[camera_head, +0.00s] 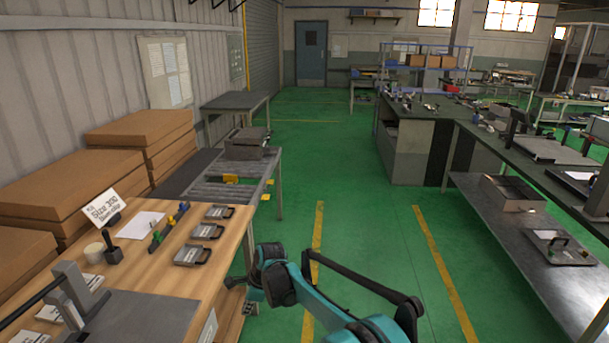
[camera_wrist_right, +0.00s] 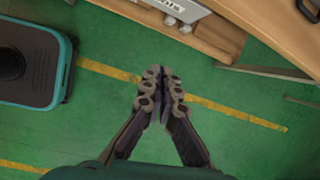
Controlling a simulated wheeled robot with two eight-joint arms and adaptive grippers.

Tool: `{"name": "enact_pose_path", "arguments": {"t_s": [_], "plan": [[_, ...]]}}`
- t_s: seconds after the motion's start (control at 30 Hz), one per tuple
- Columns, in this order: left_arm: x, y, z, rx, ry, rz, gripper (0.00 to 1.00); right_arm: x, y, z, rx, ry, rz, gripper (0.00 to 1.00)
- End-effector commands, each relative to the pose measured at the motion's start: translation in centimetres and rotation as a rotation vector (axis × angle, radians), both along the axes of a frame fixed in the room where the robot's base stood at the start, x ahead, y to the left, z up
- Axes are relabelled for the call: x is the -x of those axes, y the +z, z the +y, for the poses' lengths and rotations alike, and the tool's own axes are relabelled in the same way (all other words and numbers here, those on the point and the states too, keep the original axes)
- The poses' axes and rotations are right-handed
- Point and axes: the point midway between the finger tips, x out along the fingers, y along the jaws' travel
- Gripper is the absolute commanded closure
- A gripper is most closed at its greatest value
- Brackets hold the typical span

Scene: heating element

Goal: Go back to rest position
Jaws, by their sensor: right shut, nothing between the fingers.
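My right arm, teal and black, reaches in from the bottom of the head view and bends beside the front corner of the wooden table (camera_head: 185,262). My right gripper (camera_head: 238,287) is small and partly hidden by its own wrist there, close to the table's right edge. In the right wrist view the gripper (camera_wrist_right: 161,92) is shut, its two fingers together with nothing between them, above the green floor. The table edge (camera_wrist_right: 205,35) lies past the fingertips at the top of that view. My left gripper is not in view.
The wooden table carries several small grey trays (camera_head: 193,255), a sign (camera_head: 103,208) and a grey press-like device (camera_head: 75,290). Cardboard boxes (camera_head: 140,130) are stacked at left. A roller conveyor (camera_head: 215,178) stands behind. Dark workbenches (camera_head: 500,225) line the right. The green aisle (camera_head: 350,205) is clear.

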Motion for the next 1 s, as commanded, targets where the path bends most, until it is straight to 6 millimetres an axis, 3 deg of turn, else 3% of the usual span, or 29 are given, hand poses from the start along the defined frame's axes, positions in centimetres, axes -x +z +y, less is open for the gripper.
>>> {"name": "enact_pose_path", "arguments": {"t_s": [0.03,0.2,0.37,0.5,0.73,0.9,1.0], "plan": [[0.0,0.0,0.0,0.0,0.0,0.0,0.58,0.5,2.3,-2.5,0.015,0.045,-0.046,1.0],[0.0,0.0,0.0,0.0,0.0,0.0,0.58,2.8,8.2,-9.8,0.09,0.237,-0.214,1.0],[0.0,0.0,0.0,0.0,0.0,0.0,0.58,6.5,12.2,-16.4,0.189,0.421,-0.355,1.0],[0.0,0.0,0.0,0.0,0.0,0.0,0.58,10.7,14.4,-21.8,0.293,0.587,-0.461,1.0],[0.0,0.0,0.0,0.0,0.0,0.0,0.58,18.6,15.0,-29.3,0.498,0.868,-0.594,1.0],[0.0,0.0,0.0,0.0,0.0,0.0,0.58,24.1,13.4,-33.5,0.656,1.072,-0.647,1.0],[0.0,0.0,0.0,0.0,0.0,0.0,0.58,26.4,12.2,-35.0,0.73,1.168,-0.659,1.0]]}}
